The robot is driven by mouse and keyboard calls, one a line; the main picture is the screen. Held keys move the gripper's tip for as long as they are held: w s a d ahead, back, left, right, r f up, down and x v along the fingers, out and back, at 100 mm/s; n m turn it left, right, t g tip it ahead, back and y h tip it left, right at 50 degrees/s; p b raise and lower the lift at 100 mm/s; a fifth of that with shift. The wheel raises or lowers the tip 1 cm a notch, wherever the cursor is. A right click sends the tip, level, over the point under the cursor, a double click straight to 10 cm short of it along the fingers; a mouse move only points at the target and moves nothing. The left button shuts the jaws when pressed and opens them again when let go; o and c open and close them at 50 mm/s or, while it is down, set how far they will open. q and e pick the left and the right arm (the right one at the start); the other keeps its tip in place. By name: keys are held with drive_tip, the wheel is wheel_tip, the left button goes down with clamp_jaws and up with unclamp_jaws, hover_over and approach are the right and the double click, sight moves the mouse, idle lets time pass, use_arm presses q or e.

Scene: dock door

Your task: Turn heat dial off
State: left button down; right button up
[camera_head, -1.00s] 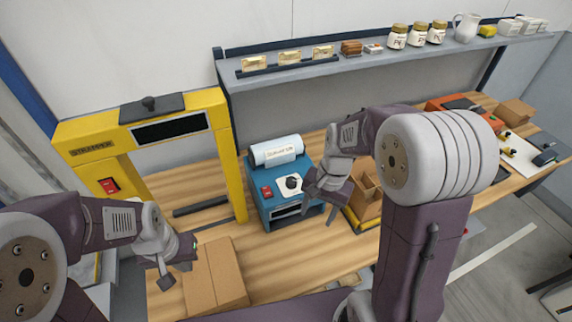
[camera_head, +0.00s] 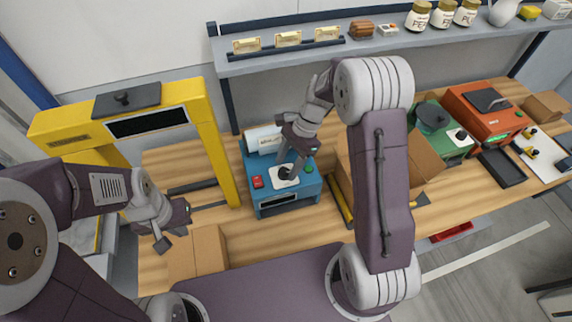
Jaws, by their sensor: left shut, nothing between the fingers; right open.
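A blue machine (camera_head: 287,200) stands on the wooden bench. On its top are a red switch (camera_head: 258,182), a green button (camera_head: 308,168) and a white plate (camera_head: 290,182) with a black dial (camera_head: 284,174). My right gripper (camera_head: 291,162) is open and reaches down over the dial, one finger on either side as far as I can see. Its fingers partly cover the dial, and I cannot tell whether they touch it. The dial's pointer position is too small to read.
A yellow frame (camera_head: 222,155) stands left of the blue machine. An open cardboard box (camera_head: 424,155) is on its right, partly behind my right arm. A green machine (camera_head: 445,135) and an orange machine (camera_head: 488,118) stand further right. A shelf (camera_head: 390,45) runs above.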

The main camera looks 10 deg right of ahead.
drive_tip(key=shift+a+f, duration=0.15)
drive_tip(key=shift+f, duration=0.3)
drive_tip(key=shift+s+a+f, duration=0.1)
drive_tip(key=shift+s, duration=0.05)
drive_tip(key=shift+s+a, duration=0.2)
drive_tip(key=shift+w, duration=0.1)
clamp_jaws()
